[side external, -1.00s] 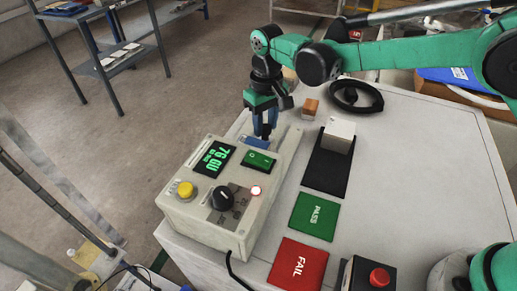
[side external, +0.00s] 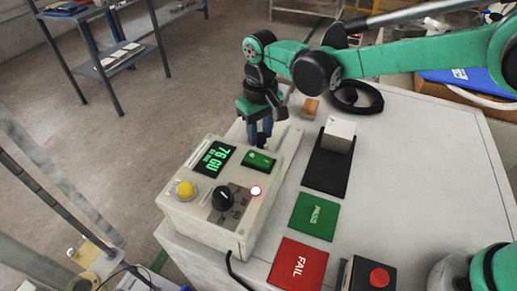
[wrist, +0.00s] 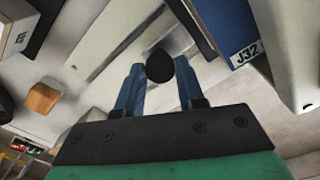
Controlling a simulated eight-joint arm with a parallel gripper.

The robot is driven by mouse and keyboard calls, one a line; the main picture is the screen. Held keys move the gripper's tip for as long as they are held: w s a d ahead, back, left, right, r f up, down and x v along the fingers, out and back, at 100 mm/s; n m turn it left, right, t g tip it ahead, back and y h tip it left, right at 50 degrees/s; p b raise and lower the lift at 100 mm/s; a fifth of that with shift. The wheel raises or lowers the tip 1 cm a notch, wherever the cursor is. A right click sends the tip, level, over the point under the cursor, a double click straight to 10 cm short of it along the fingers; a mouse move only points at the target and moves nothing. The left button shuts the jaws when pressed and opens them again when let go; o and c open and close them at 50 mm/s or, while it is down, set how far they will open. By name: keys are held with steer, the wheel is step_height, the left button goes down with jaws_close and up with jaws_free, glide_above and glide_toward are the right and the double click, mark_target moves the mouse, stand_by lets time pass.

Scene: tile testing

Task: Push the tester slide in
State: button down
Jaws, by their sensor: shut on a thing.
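The tester (side external: 215,195) is an off-white box with a green "76 GU" display, a yellow button, a black dial and a lit lamp. My gripper (side external: 261,142) points down at its far end, over the pale slide track (side external: 288,147). In the wrist view my blue fingers (wrist: 159,90) are closed around a round black knob (wrist: 159,66), which appears to belong to the slide. Pale track strips (wrist: 112,55) lie beneath it. The fingers and tester body hide most of the slide, so I cannot tell exactly how deep it sits.
A white block (side external: 340,131) stands on a black pad (side external: 325,172) right of the tester. Nearer are a green PASS plate (side external: 314,216), a red FAIL plate (side external: 298,264) and a red button box (side external: 379,277). An orange block (side external: 311,106) and a black ring (side external: 356,97) lie behind.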

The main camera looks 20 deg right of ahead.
steer(key=shift+s+a, duration=1.35)
steer(key=shift+a, duration=0.05)
steer(key=c, duration=0.6)
jaws_free()
steer(key=shift+r, duration=0.1)
steer(key=shift+o, duration=0.2)
steer(key=shift+r, duration=2.95)
steer(key=shift+d, duration=0.1)
